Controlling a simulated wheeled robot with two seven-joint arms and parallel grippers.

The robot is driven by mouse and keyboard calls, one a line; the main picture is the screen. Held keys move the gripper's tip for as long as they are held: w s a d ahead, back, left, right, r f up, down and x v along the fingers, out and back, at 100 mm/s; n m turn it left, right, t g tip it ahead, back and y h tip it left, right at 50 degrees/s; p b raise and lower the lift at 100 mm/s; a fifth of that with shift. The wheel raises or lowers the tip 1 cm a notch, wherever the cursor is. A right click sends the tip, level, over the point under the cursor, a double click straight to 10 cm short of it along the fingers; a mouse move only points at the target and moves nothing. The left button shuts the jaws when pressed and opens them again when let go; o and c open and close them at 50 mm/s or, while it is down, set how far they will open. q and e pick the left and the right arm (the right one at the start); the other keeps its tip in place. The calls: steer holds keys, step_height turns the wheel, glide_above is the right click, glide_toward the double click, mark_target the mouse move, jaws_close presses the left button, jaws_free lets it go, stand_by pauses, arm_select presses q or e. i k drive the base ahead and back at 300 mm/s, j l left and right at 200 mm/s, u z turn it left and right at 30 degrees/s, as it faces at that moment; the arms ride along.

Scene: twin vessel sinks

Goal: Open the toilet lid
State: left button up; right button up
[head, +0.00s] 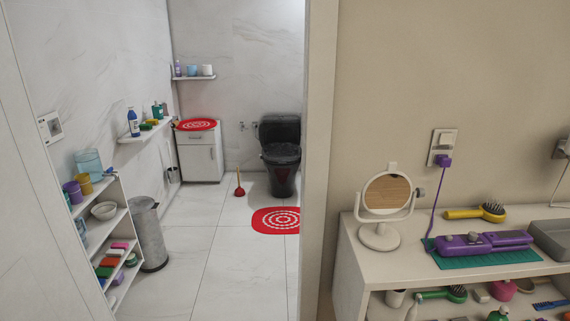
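The black toilet (281,165) stands against the far wall of the room beyond the doorway, partly cut off by the door frame on its right. Its black lid (281,153) looks lowered over the bowl, though it is small and dark at this distance. Neither of my grippers is in the head view.
The doorway's right edge (319,150) separates me from the toilet room. A grey bin (150,235) and white shelves (110,225) line the left. The tiled floor between is clear. A counter (400,255) stands right.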

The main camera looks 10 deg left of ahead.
mark_target(281, 152)
steer(key=i+j+u, duration=0.65)
steer(key=i, duration=0.25)
steer(key=i+j+u, duration=0.1)
steer(key=i, duration=1.1)
steer(key=i+l+z, duration=0.1)
steer(key=i+z, duration=0.15)
steer(key=i, duration=0.25)
steer(key=i+z, duration=0.3)
steer(key=i, duration=0.15)
steer(key=i+j+z, duration=0.25)
steer(key=i, duration=0.2)
steer(key=i+j+z, duration=0.15)
steer(key=i+z, duration=0.15)
steer(key=i, duration=0.2)
steer(key=i+l+z, duration=0.1)
steer(key=i+z, duration=0.2)
steer(key=i, duration=0.85)
